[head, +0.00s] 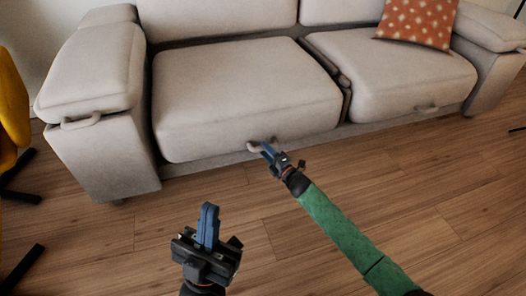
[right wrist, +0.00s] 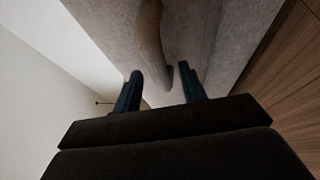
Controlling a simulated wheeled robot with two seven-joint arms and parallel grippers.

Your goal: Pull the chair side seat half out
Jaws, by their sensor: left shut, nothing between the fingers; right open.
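The chair side seat (head: 240,95) is the sofa's left beige seat, nearer the yellow chair. Its small pale handle (head: 255,146) is low on the front face, toward the seat's right. My right gripper (head: 267,151) is open right at this handle. In the right wrist view the fingers (right wrist: 162,84) stand apart, with the handle (right wrist: 150,35) running down toward the gap between them. I cannot tell whether they touch it. My left gripper (head: 209,212) is shut and empty, pointing up over the floor in front of the sofa.
The right seat (head: 395,70) has its own handle (head: 427,108), and an orange dotted cushion (head: 416,22) lies on it. The left armrest (head: 95,70) also bears a handle (head: 81,122). A yellow chair (head: 10,105) stands at the left edge. The wood floor (head: 130,240) before the sofa is clear.

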